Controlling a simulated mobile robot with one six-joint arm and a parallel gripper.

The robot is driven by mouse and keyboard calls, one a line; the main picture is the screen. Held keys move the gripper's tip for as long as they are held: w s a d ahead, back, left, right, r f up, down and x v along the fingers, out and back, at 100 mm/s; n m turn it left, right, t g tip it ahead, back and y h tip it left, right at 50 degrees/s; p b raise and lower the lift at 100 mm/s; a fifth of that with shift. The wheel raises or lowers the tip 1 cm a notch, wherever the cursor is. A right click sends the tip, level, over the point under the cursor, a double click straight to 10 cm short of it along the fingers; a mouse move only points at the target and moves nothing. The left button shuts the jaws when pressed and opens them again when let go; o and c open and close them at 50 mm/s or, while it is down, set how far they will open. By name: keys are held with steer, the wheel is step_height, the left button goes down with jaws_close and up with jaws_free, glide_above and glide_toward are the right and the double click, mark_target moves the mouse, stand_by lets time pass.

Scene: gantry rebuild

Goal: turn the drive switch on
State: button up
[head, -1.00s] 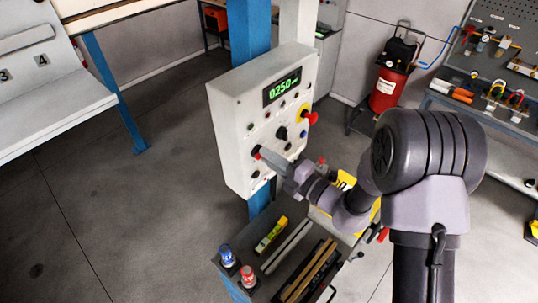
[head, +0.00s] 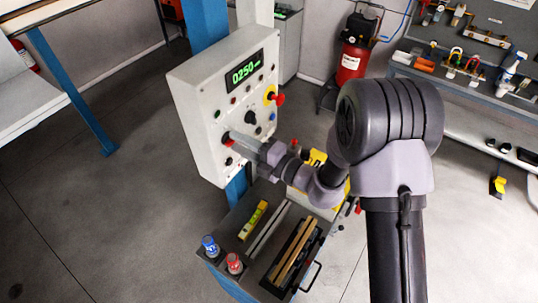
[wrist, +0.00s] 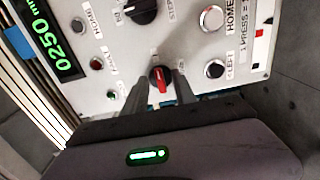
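The control panel (head: 205,112) is a pale box on a blue post, with a green display reading 0250. The drive switch appears to be the red-handled rotary knob (wrist: 160,78) low on the panel; its label is too blurred to read. In the wrist view its red handle points roughly up and down the picture. My gripper (wrist: 162,84) has one finger on each side of the knob, with slight gaps visible beside the red handle. In the head view my gripper (head: 231,140) reaches the panel's lower part and partly hides the knob.
A black rotary selector (wrist: 140,10) and round buttons, such as a silver one (wrist: 215,68), sit close to the knob. A red stop button on yellow (head: 271,97) is higher up. A cart (head: 225,232) with cans, a level and bars stands below.

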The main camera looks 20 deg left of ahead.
steer(key=b+v, duration=0.4)
steer(key=v, duration=1.3)
steer(key=shift+d+r+b, duration=0.1)
steer(key=shift+b, duration=0.2)
steer(key=s+d+f+n+g+h+b, duration=0.2)
steer(key=s+f+n+g+h+b, duration=0.15)
steer(key=s+f+n+b, duration=0.6)
steer(key=s+d+f+n+g+h+b, duration=0.1)
steer(key=s+f+n+g+h+b, duration=0.4)
steer(key=f+n+b, duration=0.8)
steer(key=d+f+n+t+h+b, duration=0.7)
steer(key=d+n+b, duration=0.5)
steer(key=b, duration=0.5)
steer(key=shift+s+d+f+n+t+b, duration=0.3)
steer(key=shift+d+f+t, duration=0.4)
steer(key=shift+f+t, duration=0.35)
steer(key=shift+r, duration=0.1)
